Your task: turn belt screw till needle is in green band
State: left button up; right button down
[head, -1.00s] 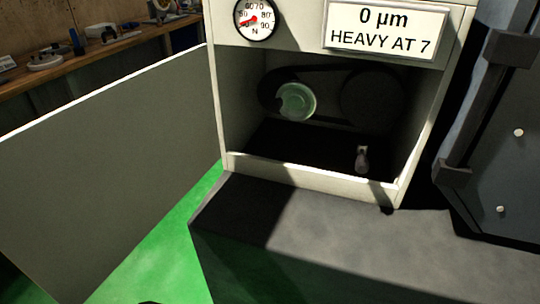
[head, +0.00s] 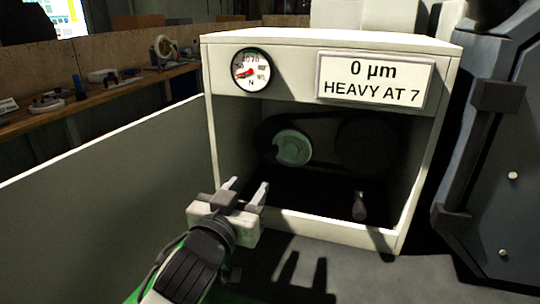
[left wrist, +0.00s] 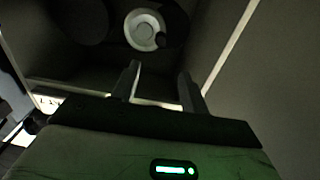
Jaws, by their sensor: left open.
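The round gauge (head: 251,70) on the machine's front has a red needle pointing to the lower left. A dark belt (head: 325,128) runs around a pale green pulley (head: 292,147) and a dark wheel. My left gripper (head: 247,187) is open and empty at the compartment's lower left, apart from the knob. Its fingers (left wrist: 159,70) also show in the left wrist view. My right gripper is out of view.
A sign (head: 374,81) reads "0 µm HEAVY AT 7". The open door panel (head: 110,190) stands at the left. The compartment's front lip (head: 320,228) is a low edge. A dark grey cabinet (head: 497,150) is close on the right.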

aim_at(270, 155)
pick_arm(q)
jog(key=x, duration=1.4)
jog(key=shift+w+d, duration=0.1)
jog(key=shift+w, duration=0.25)
jog(key=shift+p, duration=0.3)
grip_shut()
